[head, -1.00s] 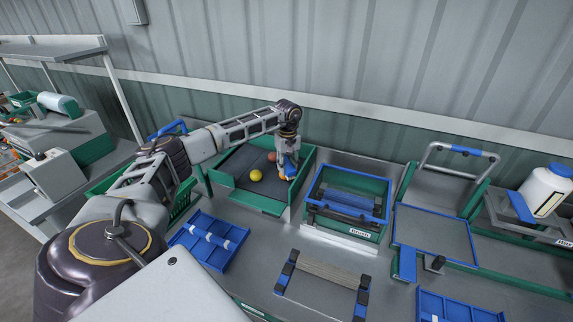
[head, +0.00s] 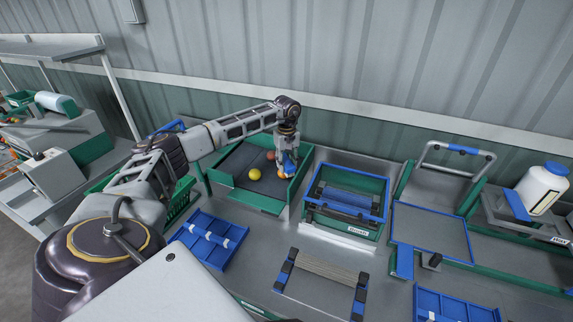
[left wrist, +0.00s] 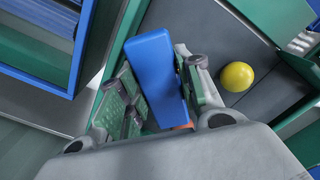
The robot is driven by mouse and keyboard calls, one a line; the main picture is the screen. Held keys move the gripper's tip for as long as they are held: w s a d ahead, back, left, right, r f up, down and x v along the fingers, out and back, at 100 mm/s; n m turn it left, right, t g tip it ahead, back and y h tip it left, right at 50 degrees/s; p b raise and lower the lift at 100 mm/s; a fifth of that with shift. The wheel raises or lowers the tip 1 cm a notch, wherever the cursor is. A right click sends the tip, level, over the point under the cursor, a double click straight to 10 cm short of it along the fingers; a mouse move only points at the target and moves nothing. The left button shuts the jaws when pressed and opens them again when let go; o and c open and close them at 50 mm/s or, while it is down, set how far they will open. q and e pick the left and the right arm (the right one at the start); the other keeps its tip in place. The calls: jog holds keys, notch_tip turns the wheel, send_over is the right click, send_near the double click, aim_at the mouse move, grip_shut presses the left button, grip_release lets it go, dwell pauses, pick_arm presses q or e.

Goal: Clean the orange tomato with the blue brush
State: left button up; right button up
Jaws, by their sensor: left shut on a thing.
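My left gripper (head: 287,163) reaches down into the right side of the green-walled tray at the back. It is shut on the blue brush (left wrist: 155,75), a plain blue block between its fingers in the left wrist view. The orange tomato (head: 282,176) shows at the lower left of the gripper tip in the head view, close against the brush. Whether they touch I cannot tell. In the left wrist view only an orange sliver (left wrist: 184,126) shows below the brush; the palm hides the rest. My right gripper is not in view.
In the tray (head: 245,199) lie a yellow tomato (head: 255,174) and a reddish tomato (head: 269,155). A green and blue box labelled Brush (head: 343,223) stands just right of it. A blue divided tray (head: 208,238) is in front. A corrugated wall closes the back.

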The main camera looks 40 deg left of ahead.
pick_arm(q)
jog(key=shift+r+p, duration=0.7)
jog(key=shift+r, duration=1.65)
jog(key=shift+s+f, duration=0.1)
